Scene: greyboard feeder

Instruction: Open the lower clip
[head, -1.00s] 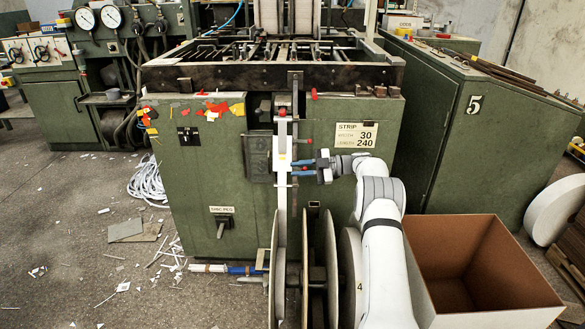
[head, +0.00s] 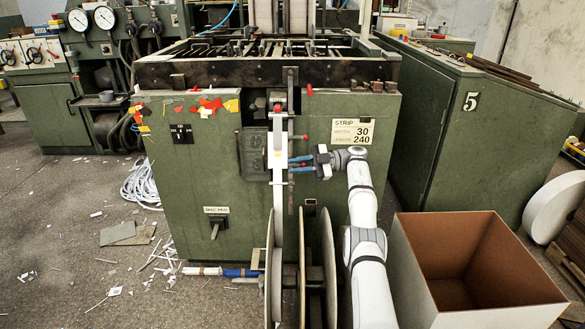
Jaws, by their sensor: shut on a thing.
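A white strip (head: 278,190) runs up from the reel to the front of the green feeder, beside a dark upright rail (head: 291,110). My gripper (head: 290,164) reaches in from the right with its blue fingers at this rail, just right of the strip. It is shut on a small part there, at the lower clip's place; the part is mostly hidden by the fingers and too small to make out. A small red-tipped piece (head: 304,137) sticks out to the right above the fingers. Another red piece (head: 277,108) sits higher, at the strip's upper end.
Large reel discs (head: 329,270) stand on the floor below the strip, close left of my arm. An open cardboard box (head: 413,270) is on the right. A green cabinet (head: 450,130) marked 5 stands behind it. Paper scraps litter the floor at left.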

